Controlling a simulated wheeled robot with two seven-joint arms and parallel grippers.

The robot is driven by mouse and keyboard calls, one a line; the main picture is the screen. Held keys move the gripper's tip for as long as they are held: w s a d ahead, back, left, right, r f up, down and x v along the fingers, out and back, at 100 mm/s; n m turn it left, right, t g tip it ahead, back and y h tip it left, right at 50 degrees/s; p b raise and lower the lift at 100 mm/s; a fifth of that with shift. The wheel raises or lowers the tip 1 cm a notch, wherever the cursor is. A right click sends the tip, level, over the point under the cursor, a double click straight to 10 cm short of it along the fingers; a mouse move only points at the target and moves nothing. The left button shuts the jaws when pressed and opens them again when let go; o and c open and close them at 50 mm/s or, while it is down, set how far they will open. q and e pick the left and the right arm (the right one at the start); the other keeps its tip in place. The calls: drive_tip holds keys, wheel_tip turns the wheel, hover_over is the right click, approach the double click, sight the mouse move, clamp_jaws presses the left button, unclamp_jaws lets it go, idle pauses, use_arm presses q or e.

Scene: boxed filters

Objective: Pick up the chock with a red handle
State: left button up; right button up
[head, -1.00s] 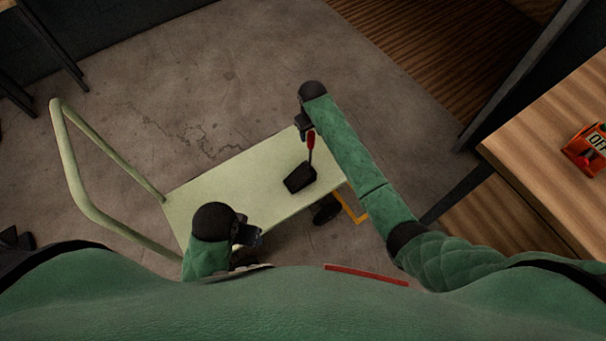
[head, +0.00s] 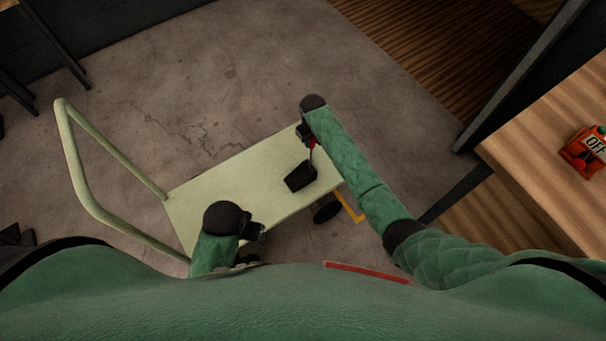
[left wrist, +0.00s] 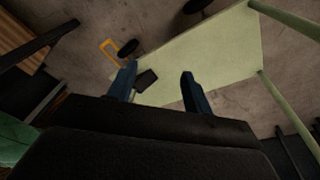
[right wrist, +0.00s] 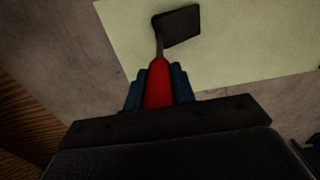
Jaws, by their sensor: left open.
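The chock has a dark block (head: 300,177) and a red handle (head: 313,143), and is at the right end of the pale green cart deck (head: 225,180). In the right wrist view the red handle (right wrist: 158,85) lies between my right gripper's blue fingers, which sit close against both its sides, with the dark block (right wrist: 178,26) beyond. My right gripper (head: 307,140) appears shut on the handle; the arm hides part of it in the head view. My left gripper (head: 258,232) is open and empty over the cart's near edge. The block (left wrist: 146,79) also shows between its fingers, farther off.
The cart's tubular push handle (head: 72,165) rises at the left. A yellow bracket (head: 351,208) and a dark wheel (head: 326,213) show at its right end. A wooden table (head: 545,140) with an orange-red "OFF" device (head: 585,152) stands at the right. Concrete floor lies behind the cart.

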drive_tip(key=c, duration=0.4)
drive_tip(key=shift+r, duration=0.1)
drive_tip(key=shift+w+r, duration=0.1)
